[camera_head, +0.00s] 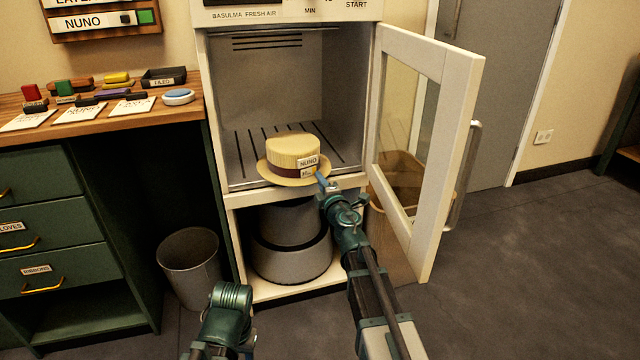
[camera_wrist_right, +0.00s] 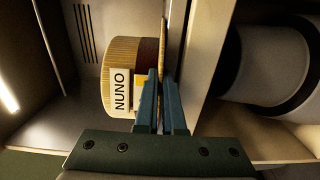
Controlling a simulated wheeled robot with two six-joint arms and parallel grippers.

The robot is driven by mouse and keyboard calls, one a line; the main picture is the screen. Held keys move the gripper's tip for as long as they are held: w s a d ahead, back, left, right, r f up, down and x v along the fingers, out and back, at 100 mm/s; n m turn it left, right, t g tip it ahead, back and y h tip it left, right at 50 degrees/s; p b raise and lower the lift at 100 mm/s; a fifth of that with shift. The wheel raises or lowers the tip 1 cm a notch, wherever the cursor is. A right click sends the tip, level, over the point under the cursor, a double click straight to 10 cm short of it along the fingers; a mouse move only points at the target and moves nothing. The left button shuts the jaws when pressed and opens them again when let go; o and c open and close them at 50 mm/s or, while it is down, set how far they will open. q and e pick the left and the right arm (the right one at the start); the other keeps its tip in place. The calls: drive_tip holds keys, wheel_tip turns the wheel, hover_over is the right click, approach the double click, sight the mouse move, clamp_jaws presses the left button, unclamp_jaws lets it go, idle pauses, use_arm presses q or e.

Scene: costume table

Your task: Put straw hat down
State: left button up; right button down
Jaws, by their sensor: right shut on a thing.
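The straw hat (camera_head: 292,148), pale yellow with a dark red band and a "NUNO" label, is upright at the front of the open cabinet's upper compartment (camera_head: 245,165). My right gripper (camera_head: 321,181) is shut on the hat's brim at its front right. The right wrist view shows the fingers (camera_wrist_right: 161,95) closed on the brim, beside the crown (camera_wrist_right: 121,50) and label. The hat is over the slotted floor near the front lip; I cannot tell whether it touches the floor. Only a teal link of my left arm shows at the bottom; its gripper is not visible.
The cabinet's glazed door (camera_head: 428,150) stands open to the right of my right arm. Grey round containers (camera_head: 290,255) fill the lower compartment. A bin (camera_head: 190,265) stands on the floor at left. A counter (camera_head: 150,118) holds cards and small items. Behind the hat the compartment is empty.

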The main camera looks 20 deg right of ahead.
drive_tip(key=shift+f, duration=0.1)
drive_tip(key=c, duration=1.5)
unclamp_jaws()
drive_tip(key=shift+f, duration=0.1)
drive_tip(key=o, duration=0.5)
drive_tip(key=shift+r, duration=0.3)
drive_tip(key=s, duration=1.2)
drive_tip(key=shift+d+f, duration=0.1)
drive_tip(key=shift+d, duration=0.1)
